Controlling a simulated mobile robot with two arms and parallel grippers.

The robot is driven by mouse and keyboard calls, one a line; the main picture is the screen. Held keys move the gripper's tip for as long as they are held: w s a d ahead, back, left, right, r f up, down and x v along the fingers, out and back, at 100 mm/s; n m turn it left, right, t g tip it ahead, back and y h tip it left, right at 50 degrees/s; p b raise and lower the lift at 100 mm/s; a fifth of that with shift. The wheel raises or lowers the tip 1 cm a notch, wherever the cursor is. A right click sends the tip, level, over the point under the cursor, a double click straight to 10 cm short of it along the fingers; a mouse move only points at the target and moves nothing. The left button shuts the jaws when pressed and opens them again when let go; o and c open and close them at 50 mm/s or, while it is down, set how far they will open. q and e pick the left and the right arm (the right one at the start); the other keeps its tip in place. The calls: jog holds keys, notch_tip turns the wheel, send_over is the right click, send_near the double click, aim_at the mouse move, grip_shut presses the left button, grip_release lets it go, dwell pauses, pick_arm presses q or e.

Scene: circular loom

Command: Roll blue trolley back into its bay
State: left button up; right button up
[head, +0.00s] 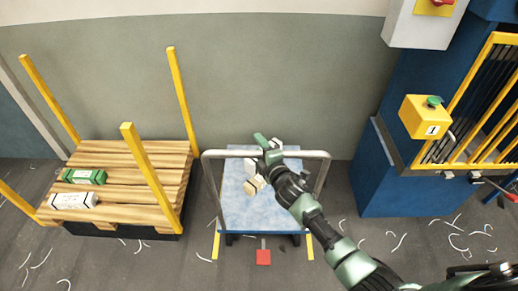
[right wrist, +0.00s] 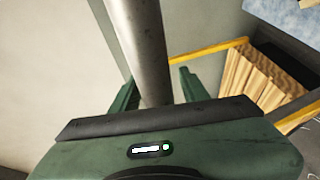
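The blue trolley (head: 236,208) stands at the middle of the head view, its blue deck between yellow floor strips. Its grey metal push handle (head: 214,154) is a bent tube crossing over the deck. My right gripper (head: 269,143) is at the middle of this handle. In the right wrist view the metal tube (right wrist: 143,40) passes between the fingers of the right gripper (right wrist: 158,90). A gap shows beside the right-hand finger, so the gripper looks open around the tube. The hand hides part of the handle and deck. My left gripper is not in view.
Small cream boxes (head: 255,184) lie on the deck. A wooden pallet (head: 140,170) with yellow posts stands at left, holding a green box (head: 84,176) and a white box (head: 73,200). A blue machine (head: 385,180) stands at right.

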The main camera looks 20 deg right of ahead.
jog(key=a+v, duration=0.1)
jog(key=v, duration=0.6)
jog(key=shift+s+d, duration=0.45)
dwell(0.4)
